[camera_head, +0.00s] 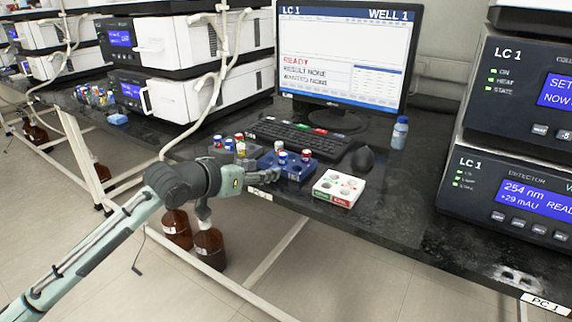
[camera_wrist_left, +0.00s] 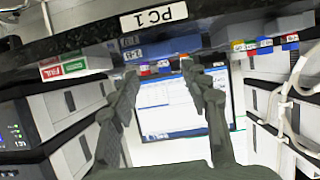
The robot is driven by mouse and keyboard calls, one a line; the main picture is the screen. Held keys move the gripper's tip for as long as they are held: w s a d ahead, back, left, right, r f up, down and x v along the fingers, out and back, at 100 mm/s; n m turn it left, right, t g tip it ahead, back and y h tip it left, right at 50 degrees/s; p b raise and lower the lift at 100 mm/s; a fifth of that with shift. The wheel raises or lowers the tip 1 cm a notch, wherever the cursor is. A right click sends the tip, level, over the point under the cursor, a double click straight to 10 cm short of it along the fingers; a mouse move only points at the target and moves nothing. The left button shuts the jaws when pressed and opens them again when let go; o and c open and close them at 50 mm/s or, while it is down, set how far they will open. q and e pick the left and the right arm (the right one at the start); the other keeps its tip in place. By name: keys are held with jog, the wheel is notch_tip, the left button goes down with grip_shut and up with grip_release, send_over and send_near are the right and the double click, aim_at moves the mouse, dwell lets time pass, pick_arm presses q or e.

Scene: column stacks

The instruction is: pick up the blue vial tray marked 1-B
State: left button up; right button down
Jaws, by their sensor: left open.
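The blue vial tray (camera_head: 293,173) sits near the front edge of the black bench, in front of the keyboard. It holds a few vials with red, blue and white showing. Its marking is too small to read in the head view. In the upside-down left wrist view the blue tray (camera_wrist_left: 165,47) lies beyond the fingertips, between them. My left gripper (camera_head: 268,177) is open at the tray's front left side. In the left wrist view its two fingers (camera_wrist_left: 158,73) are spread with nothing between them; contact with the tray cannot be told. My right gripper is not in view.
A white tray (camera_head: 340,201) with red and green labels stands right of the blue tray. A grey tray with vials (camera_head: 226,154) is close on the left. Behind are the keyboard (camera_head: 298,137), mouse (camera_head: 363,158) and monitor (camera_head: 345,50). A small bottle (camera_head: 399,134) stands right.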

pick_arm(q)
jog(key=x, duration=0.5)
jog(key=shift+w+f, duration=0.25)
jog(key=shift+f, duration=0.1)
grip_shut()
jog(key=shift+r, duration=0.1)
